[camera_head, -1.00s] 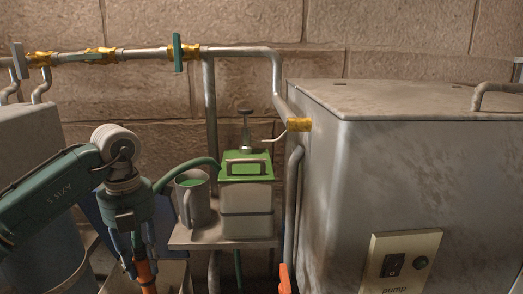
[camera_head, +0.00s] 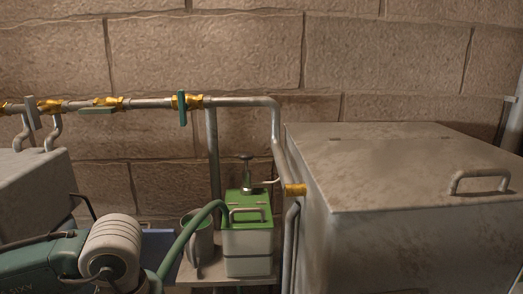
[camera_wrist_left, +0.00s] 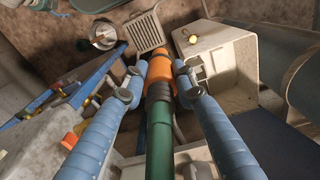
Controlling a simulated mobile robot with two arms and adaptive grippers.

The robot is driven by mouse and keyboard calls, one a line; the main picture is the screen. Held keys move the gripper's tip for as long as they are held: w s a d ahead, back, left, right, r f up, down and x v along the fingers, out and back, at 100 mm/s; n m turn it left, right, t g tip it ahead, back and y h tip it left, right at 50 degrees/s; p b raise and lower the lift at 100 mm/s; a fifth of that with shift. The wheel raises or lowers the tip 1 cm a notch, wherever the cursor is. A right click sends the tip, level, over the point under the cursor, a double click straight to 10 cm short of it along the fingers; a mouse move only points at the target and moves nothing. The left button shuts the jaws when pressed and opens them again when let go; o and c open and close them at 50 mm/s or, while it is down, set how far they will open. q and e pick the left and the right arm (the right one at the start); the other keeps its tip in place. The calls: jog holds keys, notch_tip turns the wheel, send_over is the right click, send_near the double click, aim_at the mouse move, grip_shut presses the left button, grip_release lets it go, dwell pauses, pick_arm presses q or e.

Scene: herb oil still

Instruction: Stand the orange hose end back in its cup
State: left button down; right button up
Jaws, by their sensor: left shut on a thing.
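The orange hose end (camera_wrist_left: 160,69) is in the left wrist view, with its green hose (camera_wrist_left: 160,132) running back toward the camera. My left gripper (camera_wrist_left: 158,76) is shut on it, a blue finger on each side. A round metal cup (camera_wrist_left: 103,36) lies ahead and to the left of the hose end, apart from it. I cannot tell whether it is the hose's own cup. In the head view my left arm is at the lower left; its gripper and the orange end are below the picture. My right gripper is not in view.
In the head view a grey mug (camera_head: 198,243) and a green-topped pump container (camera_head: 248,240) stand on a small shelf. A large metal tank (camera_head: 400,190) fills the right. The left wrist view shows a grate (camera_wrist_left: 146,31) and a pale box (camera_wrist_left: 222,62) near the hose end.

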pick_arm(q)
jog(key=shift+s+d+r+m, duration=0.1)
jog(key=shift+s+r+m, duration=0.1)
jog(key=shift+s+m, duration=0.7)
jog(key=shift+w, duration=0.2)
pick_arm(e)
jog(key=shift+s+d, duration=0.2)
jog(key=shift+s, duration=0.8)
pick_arm(q)
jog(key=shift+d+f, duration=0.1)
jog(key=shift+d, duration=0.05)
